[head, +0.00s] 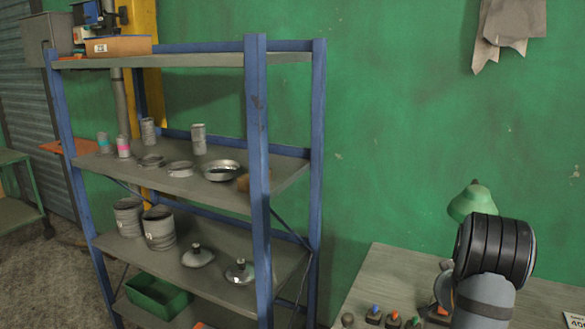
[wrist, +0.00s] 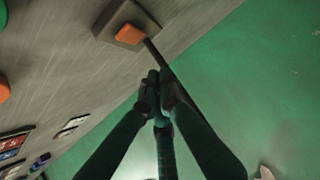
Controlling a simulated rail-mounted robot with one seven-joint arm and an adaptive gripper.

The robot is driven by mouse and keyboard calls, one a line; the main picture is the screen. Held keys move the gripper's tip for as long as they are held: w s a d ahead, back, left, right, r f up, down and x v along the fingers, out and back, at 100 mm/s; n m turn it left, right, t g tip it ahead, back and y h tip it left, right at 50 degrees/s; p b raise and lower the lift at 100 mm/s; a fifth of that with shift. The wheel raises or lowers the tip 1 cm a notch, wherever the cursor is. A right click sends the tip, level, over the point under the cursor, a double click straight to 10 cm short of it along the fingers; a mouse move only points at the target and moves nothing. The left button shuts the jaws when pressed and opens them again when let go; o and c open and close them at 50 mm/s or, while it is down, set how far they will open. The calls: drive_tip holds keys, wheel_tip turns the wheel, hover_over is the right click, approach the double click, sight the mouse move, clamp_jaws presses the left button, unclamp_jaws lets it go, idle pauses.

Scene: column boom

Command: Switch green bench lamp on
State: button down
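The green bench lamp (head: 472,200) stands at the back of the bench (head: 385,270), by the green wall. Its shade shows above my arm, which hides its lower part in the head view. In the wrist view an orange block (wrist: 128,33) sits on a dark base on the bench, with a thin dark rod or cord running from it past my fingertips; I cannot tell for sure that it is the lamp's switch. My gripper (wrist: 160,90) has its fingertips together, a little short of the orange block in the picture. I see nothing clearly held. No lamp glow shows.
Small parts with blue (head: 374,311), orange (head: 394,316) and green tops stand along the bench front, left of my arm. A blue-framed shelf (head: 258,150) with cans, dishes and pots stands to the left. Grey cloths (head: 512,25) hang on the wall. Flat labelled items (wrist: 12,148) lie at the wrist view's lower left.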

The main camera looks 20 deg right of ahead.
drive_tip(key=shift+v, duration=2.75)
